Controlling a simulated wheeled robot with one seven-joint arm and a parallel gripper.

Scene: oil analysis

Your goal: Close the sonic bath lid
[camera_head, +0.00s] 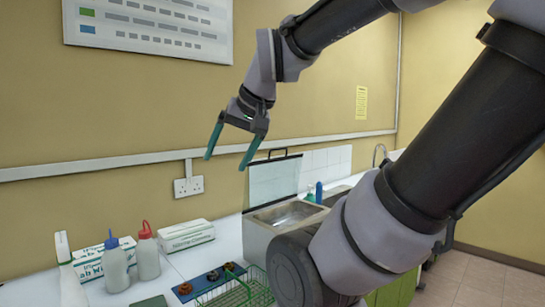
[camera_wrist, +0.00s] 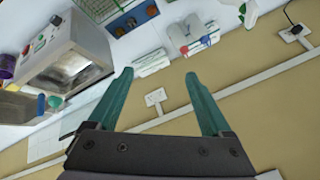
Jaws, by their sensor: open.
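The sonic bath (camera_head: 262,229) stands on the counter in the middle of the head view, with an open metal basin. Its lid (camera_head: 272,183) is a pale, see-through panel standing upright at the back, with a dark handle along its top edge. The wrist view shows the bath (camera_wrist: 88,50) at upper left and the lid (camera_wrist: 45,146) at lower left. My gripper (camera_head: 225,162) is open and empty, in the air to the left of the lid in the head view. Its two green fingers (camera_wrist: 158,76) are spread apart in the wrist view, touching nothing. My arm hides the bath's right part.
A blue-capped bottle (camera_head: 115,264), a red-capped bottle (camera_head: 147,252) and white boxes (camera_head: 186,235) stand on the counter at left. A green wire basket (camera_head: 235,290) sits in front of the bath. The wall with a socket (camera_head: 188,187) is behind.

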